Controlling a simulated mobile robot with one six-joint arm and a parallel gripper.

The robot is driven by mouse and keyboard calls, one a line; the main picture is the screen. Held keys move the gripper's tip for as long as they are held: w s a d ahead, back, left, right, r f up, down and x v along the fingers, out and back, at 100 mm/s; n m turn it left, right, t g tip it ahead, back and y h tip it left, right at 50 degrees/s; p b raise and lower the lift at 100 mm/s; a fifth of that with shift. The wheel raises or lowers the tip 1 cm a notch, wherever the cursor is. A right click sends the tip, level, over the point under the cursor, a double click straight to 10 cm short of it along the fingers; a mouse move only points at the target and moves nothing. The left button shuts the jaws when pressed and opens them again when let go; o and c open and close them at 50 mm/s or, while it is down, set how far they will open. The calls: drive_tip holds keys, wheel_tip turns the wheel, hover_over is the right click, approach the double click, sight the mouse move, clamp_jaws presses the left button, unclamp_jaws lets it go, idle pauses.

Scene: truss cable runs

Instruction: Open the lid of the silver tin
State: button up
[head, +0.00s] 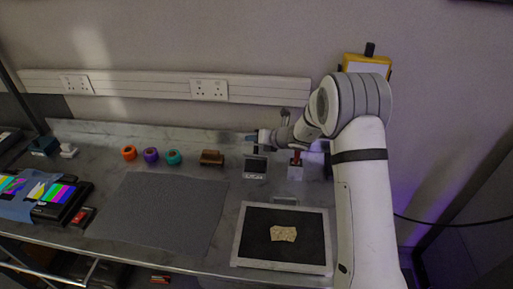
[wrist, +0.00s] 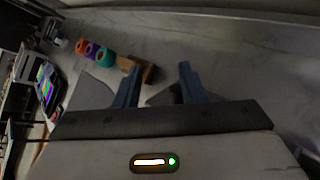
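A small box with a dark upper part and a silver-grey front, which looks like the silver tin (head: 255,175), stands toward the back of the bench in the head view. I cannot tell whether its dark part is a shut lid or a raised one. My gripper (head: 253,139) is just above and behind it. In the wrist view my gripper (wrist: 159,72) is open, its two blue fingers apart with nothing held between them. A dark grey shape (wrist: 165,96) low between and beside the fingers may be part of the tin, mostly hidden by the gripper body.
Orange (head: 129,153), purple (head: 151,155) and teal (head: 174,158) rolls and a brown block (head: 212,158) line up to the left. A small box with a red top (head: 296,170) stands close right. A framed black tray (head: 245,251) is in front. The grey mat (head: 160,210) is bare.

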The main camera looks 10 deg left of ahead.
wheel_tip(320, 180, up, 6)
drive_tip(key=shift+r, duration=0.2)
